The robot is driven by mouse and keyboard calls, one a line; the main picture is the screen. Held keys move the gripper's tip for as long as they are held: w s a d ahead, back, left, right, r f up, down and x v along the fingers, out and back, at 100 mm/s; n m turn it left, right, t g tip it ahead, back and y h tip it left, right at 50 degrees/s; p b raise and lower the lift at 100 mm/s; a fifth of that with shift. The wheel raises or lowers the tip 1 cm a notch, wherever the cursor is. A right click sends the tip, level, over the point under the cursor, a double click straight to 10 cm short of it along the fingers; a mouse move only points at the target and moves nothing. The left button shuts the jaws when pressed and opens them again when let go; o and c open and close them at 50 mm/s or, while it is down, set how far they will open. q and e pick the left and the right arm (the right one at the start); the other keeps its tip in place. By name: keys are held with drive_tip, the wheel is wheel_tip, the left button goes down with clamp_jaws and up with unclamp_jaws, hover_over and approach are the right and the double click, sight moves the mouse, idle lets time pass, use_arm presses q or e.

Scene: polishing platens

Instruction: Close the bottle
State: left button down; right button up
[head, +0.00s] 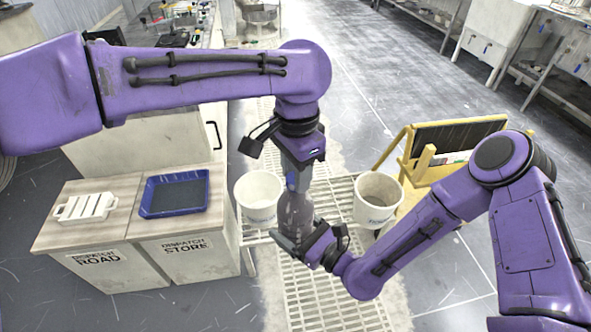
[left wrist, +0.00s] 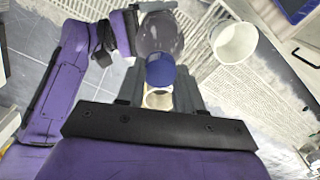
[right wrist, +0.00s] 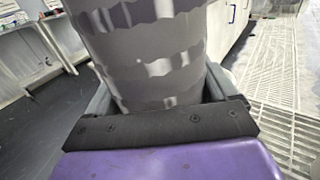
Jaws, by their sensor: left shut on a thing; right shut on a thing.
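The bottle (head: 296,212) is a grey, banded cylinder, roughly upright above the grated stand. My right gripper (head: 312,246) is shut around its lower body; the bottle (right wrist: 150,60) fills the right wrist view between the fingers. My left gripper (head: 293,172) points down from above, directly over the bottle. It is shut on a blue cap (left wrist: 160,70), with the grey bottle (left wrist: 160,32) just beyond it in the left wrist view. The cap (head: 291,181) shows only partly in the head view. Whether it is seated on the bottle's mouth is hidden.
Two white buckets, left (head: 259,193) and right (head: 379,194), stand on the white grated stand (head: 325,290), either side of the bottle. A yellow frame with a dark panel (head: 455,136) is at the right. Dispatch cabinets hold a white rack (head: 86,206) and a blue tray (head: 176,193).

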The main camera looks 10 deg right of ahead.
use_arm(q)
drive_tip(key=c, duration=0.7)
unclamp_jaws()
drive_tip(key=shift+o, duration=0.2)
wheel_tip(320, 180, up, 12)
